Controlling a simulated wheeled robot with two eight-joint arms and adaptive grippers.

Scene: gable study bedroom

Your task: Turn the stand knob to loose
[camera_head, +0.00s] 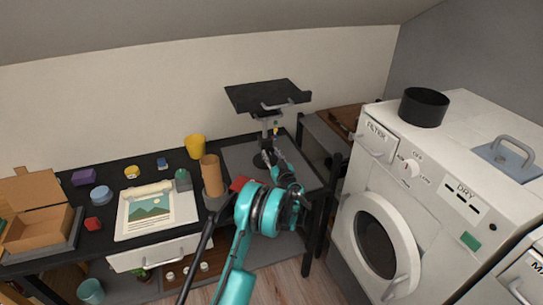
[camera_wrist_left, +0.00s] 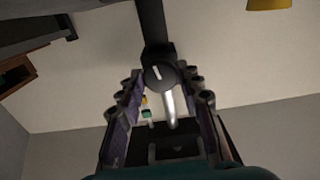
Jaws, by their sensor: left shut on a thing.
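The stand has a black tilted top plate (camera_head: 262,96) on a short post and stands on the grey mat at the right end of the black desk. My left gripper (camera_head: 275,150) reaches up to the stand's post from the front. In the left wrist view the round dark stand knob (camera_wrist_left: 159,76) with a short white pointer line sits between the fingertips of my left gripper (camera_wrist_left: 160,85), which is shut on it. A pale metal lever (camera_wrist_left: 170,106) hangs just below the knob. The knob is hidden by the gripper in the head view. My right gripper is not in view.
Left of the stand are a brown cylinder (camera_head: 211,176), a yellow cup (camera_head: 195,146), a picture sheet (camera_head: 150,212) and an open cardboard box (camera_head: 38,228). A white washing machine (camera_head: 439,160) with a black pot (camera_head: 424,106) stands on the right.

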